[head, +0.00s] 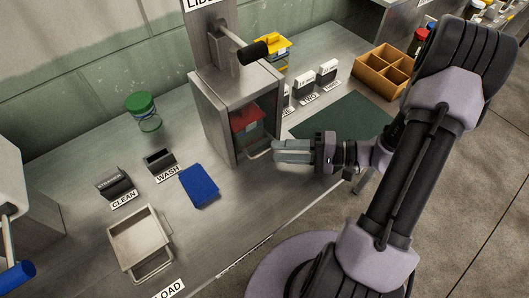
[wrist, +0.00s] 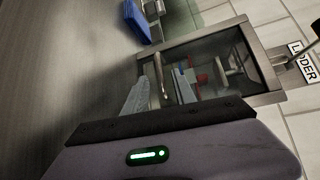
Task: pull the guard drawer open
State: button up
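A steel box-shaped machine (head: 212,115) stands on the bench, with an opening in its front and a red part (head: 246,118) inside. A pale metal loop handle (head: 262,152) sticks out low at its front; I take it to be the guard drawer's handle. My gripper (head: 276,151) reaches in from the right, its fingertips at the handle. In the wrist view my gripper (wrist: 163,92) has its fingers apart, with the thin handle bar (wrist: 158,76) between them. Whether a finger touches the bar is unclear. The drawer looks pushed in.
A lever with a black grip (head: 254,52) stands above the machine. A green mat (head: 343,122) and wooden divided box (head: 384,73) lie behind my arm.

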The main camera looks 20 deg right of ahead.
aim_at(265, 150)
jog(key=x, duration=0.4)
jog(key=shift+w+a+b, duration=0.2)
jog(key=shift+a+b, duration=0.1)
jog(key=shift+a, duration=0.05)
grip_shut()
dwell(1.1)
